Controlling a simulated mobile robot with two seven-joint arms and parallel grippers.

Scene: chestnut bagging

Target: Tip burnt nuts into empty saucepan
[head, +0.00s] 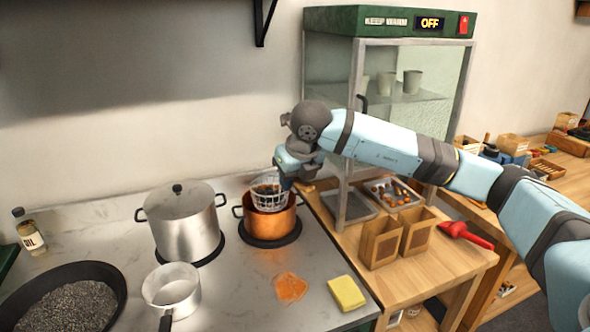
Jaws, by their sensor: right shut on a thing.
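The empty saucepan (170,292) is small and steel, and stands on the counter at lower left with its handle towards me. Its visible inside is bare. A pale wire basket (268,200) holds dark brown nuts (265,189). The basket is at the mouth of the copper pot (268,224), and I cannot tell whether it rests in the pot or hangs just above it. My right gripper (286,180) is shut on the basket at its right side; the fingertips are partly hidden. My left gripper is not in view.
A lidded steel pot (186,230) stands left of the copper pot. A black pan (65,272) of dark grains is at lower left. An orange stain (291,288) and a yellow sponge (346,293) lie in front. A glass warmer cabinet (385,100) stands behind my right arm.

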